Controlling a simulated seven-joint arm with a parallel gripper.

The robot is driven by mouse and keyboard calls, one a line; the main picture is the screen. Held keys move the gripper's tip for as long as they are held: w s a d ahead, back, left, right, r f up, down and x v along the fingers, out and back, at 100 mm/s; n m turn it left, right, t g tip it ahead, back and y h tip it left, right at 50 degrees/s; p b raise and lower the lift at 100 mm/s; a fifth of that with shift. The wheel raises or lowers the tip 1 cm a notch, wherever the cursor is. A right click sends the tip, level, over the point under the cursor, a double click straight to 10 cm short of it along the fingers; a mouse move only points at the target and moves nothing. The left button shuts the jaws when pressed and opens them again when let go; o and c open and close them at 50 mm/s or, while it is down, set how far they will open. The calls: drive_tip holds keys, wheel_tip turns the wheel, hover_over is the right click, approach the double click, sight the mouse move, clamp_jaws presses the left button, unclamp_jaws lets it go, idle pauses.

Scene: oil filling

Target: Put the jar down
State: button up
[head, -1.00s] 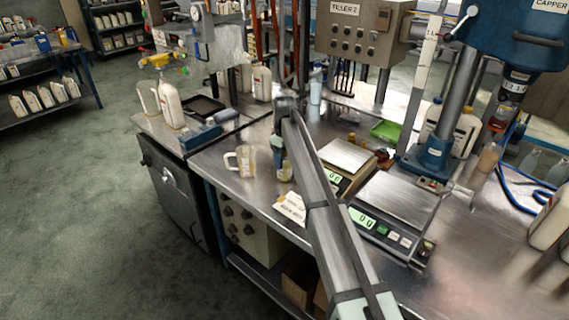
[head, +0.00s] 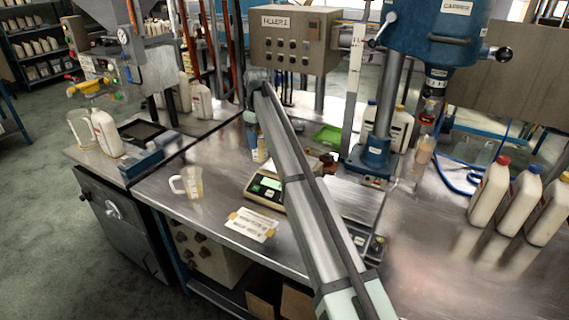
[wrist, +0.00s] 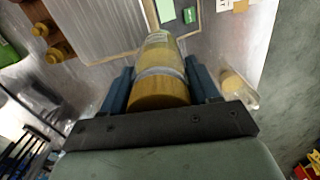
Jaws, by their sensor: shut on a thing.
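My gripper (wrist: 160,74) is shut on the jar (wrist: 161,52), with a blue finger on each side of it. The jar is clear with pale yellow contents and a gold lid, and the lid faces the wrist camera. In the head view my gripper (head: 254,138) is at the end of my arm, behind the near scale (head: 265,192). The jar (head: 262,152) is small there and partly hidden by my arm. I cannot tell whether its base touches the bench.
A clear jug (head: 190,182) stands on the steel bench to the left. A paper label (head: 252,223) lies near the front edge. A green tray (head: 328,137) and the blue capper (head: 378,160) are to the right. Bare bench lies between the jug and the scale.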

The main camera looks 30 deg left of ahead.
drive_tip(key=w+d+r, duration=0.5)
drive_tip(key=w, duration=0.4)
drive_tip(key=shift+n, duration=0.4)
drive_tip(key=shift+s+f, duration=0.2)
drive_tip(key=shift+f, duration=1.4)
drive_tip(key=shift+s+f, duration=0.15)
drive_tip(key=shift+f, duration=1.45)
drive_tip(key=shift+s+f, duration=0.2)
drive_tip(key=shift+f, duration=1.4)
drive_tip(key=shift+f, duration=0.1)
drive_tip(key=o, duration=1.5)
wheel_tip(320, 180, up, 12)
drive_tip(key=shift+r, duration=0.1)
